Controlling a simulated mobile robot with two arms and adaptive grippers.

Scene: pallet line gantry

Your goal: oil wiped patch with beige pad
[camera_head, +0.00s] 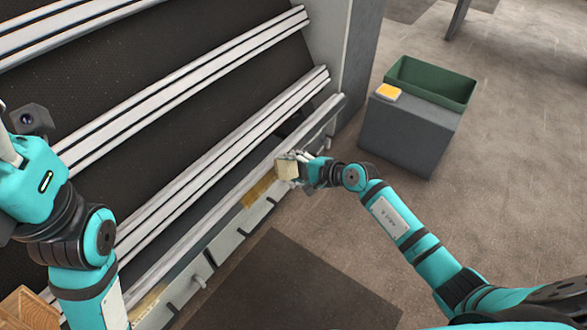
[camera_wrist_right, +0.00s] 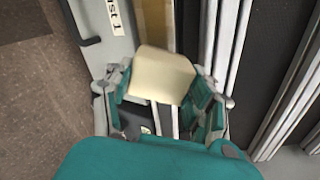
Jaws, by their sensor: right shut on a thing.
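The beige pad (camera_head: 287,169) is a small pale block held in my right gripper (camera_head: 297,165), which is shut on it beside the lower rail of the line. In the right wrist view the pad (camera_wrist_right: 158,74) sits between the fingers of the right gripper (camera_wrist_right: 162,92). A yellow-brown patch (camera_head: 258,188) lies on the rail just left of the pad. In the right wrist view the patch (camera_wrist_right: 156,20) runs beyond the pad, which covers part of it. I cannot tell if they touch. My left gripper is mostly cut off at the left edge, and its fingers are unclear.
A grey cabinet (camera_head: 405,135) at the right carries a green bin (camera_head: 440,97) and a yellow-topped pad (camera_head: 388,92). Another yellowish patch (camera_head: 148,302) is lower on the rail. A wooden box (camera_head: 25,308) is at bottom left. A dark mat (camera_head: 290,285) lies on open floor.

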